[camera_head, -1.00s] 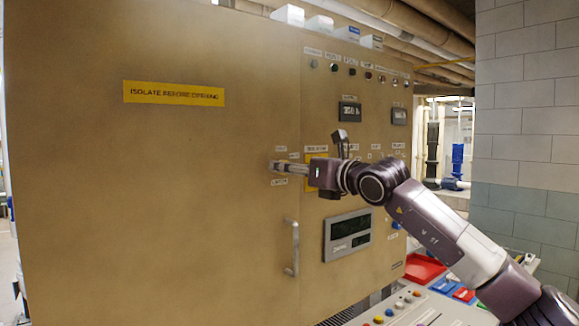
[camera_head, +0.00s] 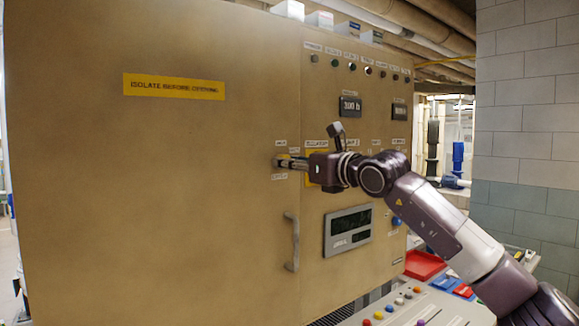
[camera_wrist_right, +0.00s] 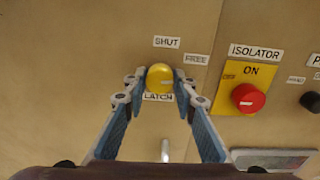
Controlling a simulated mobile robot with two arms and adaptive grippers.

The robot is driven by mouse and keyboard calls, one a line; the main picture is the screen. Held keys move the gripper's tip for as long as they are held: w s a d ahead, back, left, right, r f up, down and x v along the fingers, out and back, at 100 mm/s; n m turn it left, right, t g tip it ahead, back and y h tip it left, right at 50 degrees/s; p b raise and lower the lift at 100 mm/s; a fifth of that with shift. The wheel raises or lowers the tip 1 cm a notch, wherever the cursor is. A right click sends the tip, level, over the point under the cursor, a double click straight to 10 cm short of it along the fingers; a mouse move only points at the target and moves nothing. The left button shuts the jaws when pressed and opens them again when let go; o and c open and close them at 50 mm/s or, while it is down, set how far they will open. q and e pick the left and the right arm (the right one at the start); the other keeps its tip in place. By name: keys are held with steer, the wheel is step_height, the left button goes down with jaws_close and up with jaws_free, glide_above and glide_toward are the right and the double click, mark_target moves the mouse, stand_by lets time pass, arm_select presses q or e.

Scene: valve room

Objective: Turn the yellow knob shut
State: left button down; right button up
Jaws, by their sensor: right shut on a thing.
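The round yellow knob (camera_wrist_right: 159,77) is on the tan cabinet door, with labels SHUT above it, FREE at its upper right and LATCH below. A pale mark lies on the right part of its face, pointing roughly sideways. My right gripper (camera_wrist_right: 158,86) has one finger on each side of the knob and is shut on it. In the head view my right gripper (camera_head: 281,162) reaches the door from the right, and its fingers hide the knob. My left gripper is not in view.
A red isolator knob (camera_wrist_right: 248,97) on a yellow plate sits just right of my fingers. A vertical door handle (camera_head: 292,242) is below. A display panel (camera_head: 348,231) is to its right, and a console with coloured buttons (camera_head: 400,301) stands at lower right.

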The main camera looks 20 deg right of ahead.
steer(key=shift+a+n+b, duration=0.1)
steer(key=shift+n+b, duration=0.2)
steer(key=shift+n, duration=7.4)
steer(key=o, duration=1.2)
steer(key=shift+c, duration=0.2)
steer(key=shift+s, duration=0.1)
steer(key=v, duration=1.2)
